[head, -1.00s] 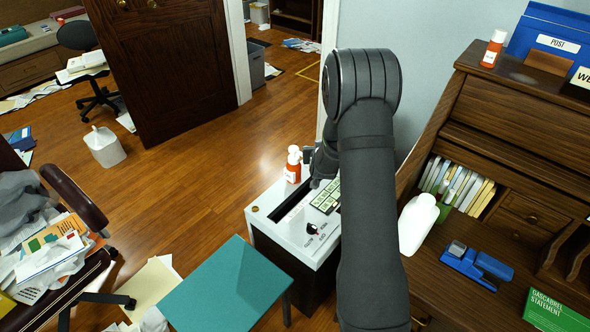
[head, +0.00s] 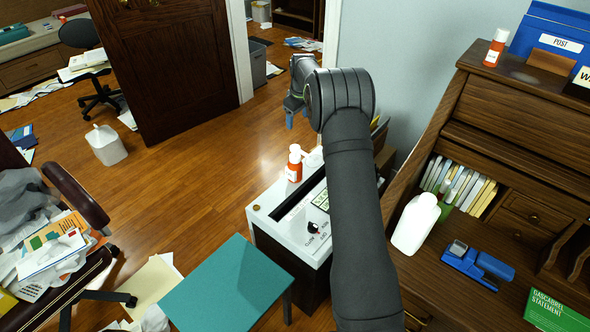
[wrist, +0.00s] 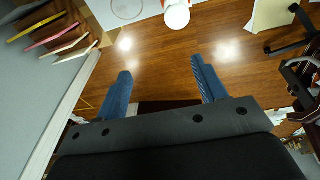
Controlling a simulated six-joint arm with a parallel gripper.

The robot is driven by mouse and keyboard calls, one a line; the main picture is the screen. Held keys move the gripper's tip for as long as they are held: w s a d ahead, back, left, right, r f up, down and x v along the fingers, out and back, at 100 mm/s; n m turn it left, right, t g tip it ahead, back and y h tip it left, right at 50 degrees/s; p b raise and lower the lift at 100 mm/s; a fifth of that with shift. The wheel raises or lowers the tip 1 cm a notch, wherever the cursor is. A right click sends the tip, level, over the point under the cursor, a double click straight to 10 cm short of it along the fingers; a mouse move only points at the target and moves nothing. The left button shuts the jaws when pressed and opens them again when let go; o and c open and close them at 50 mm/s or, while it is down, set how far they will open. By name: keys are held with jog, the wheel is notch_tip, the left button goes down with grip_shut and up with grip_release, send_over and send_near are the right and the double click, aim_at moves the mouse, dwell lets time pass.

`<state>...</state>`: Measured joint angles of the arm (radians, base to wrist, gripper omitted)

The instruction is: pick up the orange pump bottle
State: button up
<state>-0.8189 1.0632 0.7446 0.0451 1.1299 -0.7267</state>
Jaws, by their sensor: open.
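An orange bottle (head: 294,168) with a white label and cap stands upright on top of the white-topped machine (head: 262,208), near its back edge. A second orange bottle (head: 495,50) with a white cap stands on the desk's top shelf at the upper right. I cannot tell clearly which one has a pump. My gripper (head: 297,122) is in the air beyond and above the machine, apart from both bottles. In the wrist view my gripper (wrist: 161,72) is open, with nothing between its blue fingers.
A white bottle (head: 416,224) and a blue stapler (head: 477,264) are on the wooden desk at right. A teal panel (head: 228,289) is in front of the machine. Open wooden floor lies left of the machine.

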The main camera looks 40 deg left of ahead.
aim_at(294, 147)
jog(key=s+f, duration=0.1)
jog(key=f, duration=0.2)
jog(key=f+n+h, duration=0.1)
jog(key=f, duration=0.3)
jog(key=s+f+g+h, duration=0.1)
jog(key=f, duration=0.2)
jog(key=shift+s+d+f+n, duration=0.15)
jog(key=shift+s+f+n, duration=0.15)
jog(key=shift+n, duration=0.1)
jog(key=shift+w+d+f, duration=0.1)
jog(key=shift+d+f, duration=0.05)
jog(key=shift+f, duration=2.45)
jog(key=c, duration=1.3)
grip_shut()
jog(key=shift+r, duration=0.15)
